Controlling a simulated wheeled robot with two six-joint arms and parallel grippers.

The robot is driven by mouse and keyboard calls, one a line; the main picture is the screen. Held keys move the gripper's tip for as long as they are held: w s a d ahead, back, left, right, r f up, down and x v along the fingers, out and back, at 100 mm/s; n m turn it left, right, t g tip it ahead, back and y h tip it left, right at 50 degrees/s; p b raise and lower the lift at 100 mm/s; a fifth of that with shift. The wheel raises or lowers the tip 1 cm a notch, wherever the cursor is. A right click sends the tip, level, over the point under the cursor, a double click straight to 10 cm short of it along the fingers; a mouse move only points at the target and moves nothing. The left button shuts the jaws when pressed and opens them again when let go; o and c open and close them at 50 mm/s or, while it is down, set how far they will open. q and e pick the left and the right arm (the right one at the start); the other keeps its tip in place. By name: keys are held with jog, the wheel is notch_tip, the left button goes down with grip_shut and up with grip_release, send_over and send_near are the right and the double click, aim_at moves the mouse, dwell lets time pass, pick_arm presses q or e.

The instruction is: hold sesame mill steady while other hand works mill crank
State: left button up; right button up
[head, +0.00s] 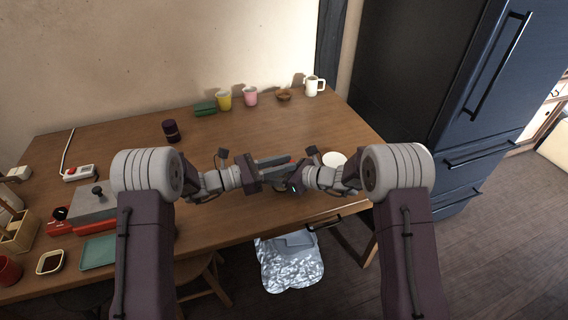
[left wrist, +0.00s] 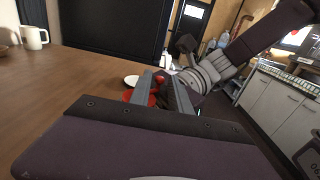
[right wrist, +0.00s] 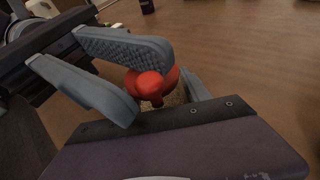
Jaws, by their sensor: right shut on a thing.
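The sesame mill has a red top with a round red knob (right wrist: 150,85), seen in the right wrist view, and a speckled body (right wrist: 176,98) below it, mostly hidden. My right gripper (head: 296,181) is shut on the mill; its fingers are largely hidden. My left gripper (head: 288,168) reaches in from the left with its fingers apart. In the left wrist view, red parts of the mill (left wrist: 158,79) show between those fingers. I cannot tell whether they touch the knob. In the head view the grippers hide most of the mill.
A white plate (head: 335,159) lies close by my right gripper. A dark purple jar (head: 171,131) stands left of centre. Cups (head: 250,97), a bowl (head: 284,96) and a white mug (head: 314,86) line the back. A red device (head: 92,207) and a green tray (head: 98,253) are at the left.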

pick_arm(q)
jog(key=shift+d, duration=0.15)
grip_shut()
jog(key=n+t+y, duration=0.1)
jog(key=t, duration=0.1)
jog(key=d+n+t+y, duration=0.1)
jog(key=n+t, duration=0.1)
jog(key=t, duration=0.1)
jog(key=shift+w+r+n+y, duration=0.2)
jog(key=shift+n+y, duration=0.1)
jog(key=shift+y, duration=0.1)
jog(key=shift+w+d+f+n+t+y, duration=0.1)
jog(key=shift+w+n+t+y, duration=0.05)
jog(key=shift+n+t+y, duration=0.5)
jog(key=shift+w+n+t+y, duration=0.1)
jog(key=shift+n+t+y, duration=0.45)
jog(key=shift+t+y, duration=0.1)
grip_release()
